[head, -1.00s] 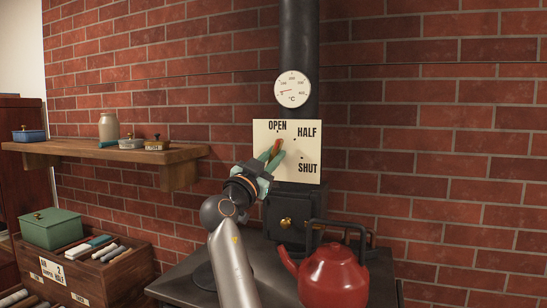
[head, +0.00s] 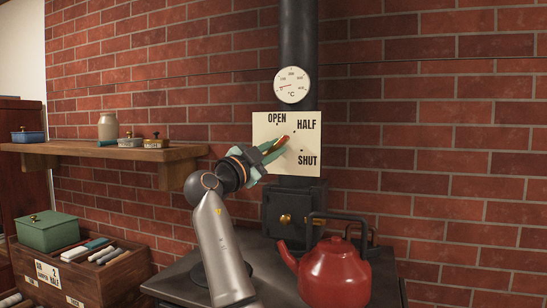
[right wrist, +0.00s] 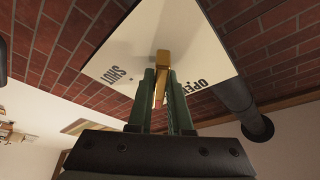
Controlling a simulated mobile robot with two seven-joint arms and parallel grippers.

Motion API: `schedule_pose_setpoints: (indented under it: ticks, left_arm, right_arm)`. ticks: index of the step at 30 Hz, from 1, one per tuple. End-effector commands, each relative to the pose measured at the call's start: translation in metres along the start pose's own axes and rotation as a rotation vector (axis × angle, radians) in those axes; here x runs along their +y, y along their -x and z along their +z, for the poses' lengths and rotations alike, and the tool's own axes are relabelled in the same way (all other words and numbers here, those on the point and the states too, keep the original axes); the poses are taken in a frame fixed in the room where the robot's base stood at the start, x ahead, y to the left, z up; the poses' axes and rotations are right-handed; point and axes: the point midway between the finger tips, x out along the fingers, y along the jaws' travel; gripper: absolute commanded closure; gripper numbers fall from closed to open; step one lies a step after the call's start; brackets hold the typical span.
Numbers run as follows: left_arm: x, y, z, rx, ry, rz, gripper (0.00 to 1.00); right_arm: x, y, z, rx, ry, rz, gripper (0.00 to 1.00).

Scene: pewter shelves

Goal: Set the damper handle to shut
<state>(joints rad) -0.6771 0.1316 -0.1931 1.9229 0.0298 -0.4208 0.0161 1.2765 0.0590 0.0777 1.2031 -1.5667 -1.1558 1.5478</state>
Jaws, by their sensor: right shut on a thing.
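The damper plate (head: 261,150) is a cream panel on the black stovepipe, marked OPEN at the top, HALF at the upper right and SHUT at the lower right. My right gripper (head: 272,148) is shut on the handle. The fingers hide part of the handle. My left gripper is not in view.
A red kettle (head: 335,272) stands on the black stove top (head: 270,258) below and right of the plate. A dial thermometer (head: 292,85) is on the pipe above. A wooden shelf (head: 110,153) with small pots projects at left, above a crate (head: 105,280).

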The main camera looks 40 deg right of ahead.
Motion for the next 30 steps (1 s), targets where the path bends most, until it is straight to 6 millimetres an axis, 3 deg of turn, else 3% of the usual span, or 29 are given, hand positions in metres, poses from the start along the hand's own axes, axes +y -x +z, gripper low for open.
schedule_pose_setpoints:
  ticks: [10, 18, 30]
  left_arm:
    - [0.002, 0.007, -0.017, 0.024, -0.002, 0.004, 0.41]
    - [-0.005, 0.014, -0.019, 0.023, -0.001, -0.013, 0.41]
    - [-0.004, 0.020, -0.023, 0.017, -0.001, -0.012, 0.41]
  right_arm:
    - [0.001, 0.000, 0.000, -0.001, -0.301, 0.130, 1.00]
    - [0.002, 0.000, 0.000, -0.002, -0.508, 0.216, 1.00]
    - [0.004, 0.001, 0.002, -0.003, -0.681, 0.286, 1.00]
